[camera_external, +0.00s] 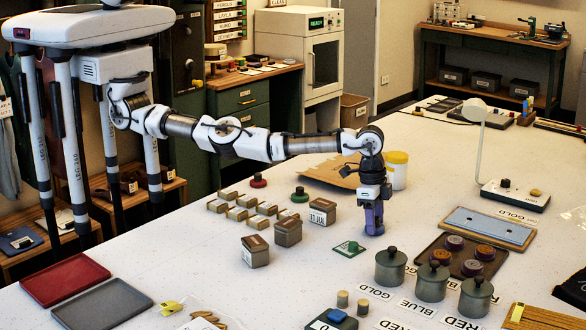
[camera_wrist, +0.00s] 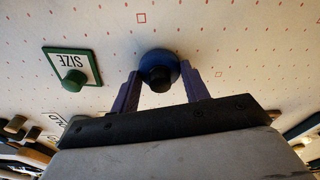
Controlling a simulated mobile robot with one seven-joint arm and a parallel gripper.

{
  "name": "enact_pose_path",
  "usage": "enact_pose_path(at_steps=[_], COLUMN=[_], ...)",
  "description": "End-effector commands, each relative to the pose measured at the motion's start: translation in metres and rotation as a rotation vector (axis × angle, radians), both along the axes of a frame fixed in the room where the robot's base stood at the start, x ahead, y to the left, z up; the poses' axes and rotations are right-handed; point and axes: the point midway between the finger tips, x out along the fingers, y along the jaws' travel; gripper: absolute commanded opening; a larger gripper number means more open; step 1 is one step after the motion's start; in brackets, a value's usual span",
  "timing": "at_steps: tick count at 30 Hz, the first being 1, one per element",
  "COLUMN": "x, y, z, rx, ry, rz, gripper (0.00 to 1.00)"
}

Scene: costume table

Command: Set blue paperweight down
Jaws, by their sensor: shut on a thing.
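My gripper (camera_external: 374,222) points straight down at the middle of the white table, its fingers low over the surface. In the wrist view my gripper (camera_wrist: 160,84) is shut on the blue paperweight (camera_wrist: 158,57), a round blue base with a dark knob between the two fingers. The paperweight is very low, at or just above the tabletop; I cannot tell whether it touches. In the external view the fingers mostly hide it.
A green SIZE plate with a knob (camera_external: 349,248) lies just left of my gripper. A red paperweight (camera_external: 258,181) and a green paperweight (camera_external: 300,195) stand further left, near several small boxes. Lidded grey pots (camera_external: 390,268) stand to the front right. A yellow-lidded jar (camera_external: 397,171) stands behind.

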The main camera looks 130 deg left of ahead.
Motion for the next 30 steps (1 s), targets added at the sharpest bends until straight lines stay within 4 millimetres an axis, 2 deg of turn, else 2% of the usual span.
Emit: enact_pose_path(at_steps=[11,12,17,25,30], x=[0.0,0.0,0.0,0.0,-0.001], y=[0.0,0.0,0.0,0.0,0.0], z=[-0.004,-0.005,-0.005,-0.004,0.01], rx=[0.001,0.001,0.001,0.0,0.002], ry=[-0.002,-0.001,-0.001,-0.002,-0.003], rz=[0.001,0.0,0.0,0.0,0.001], gripper=[0.15,0.48,0.67,0.67,0.67])
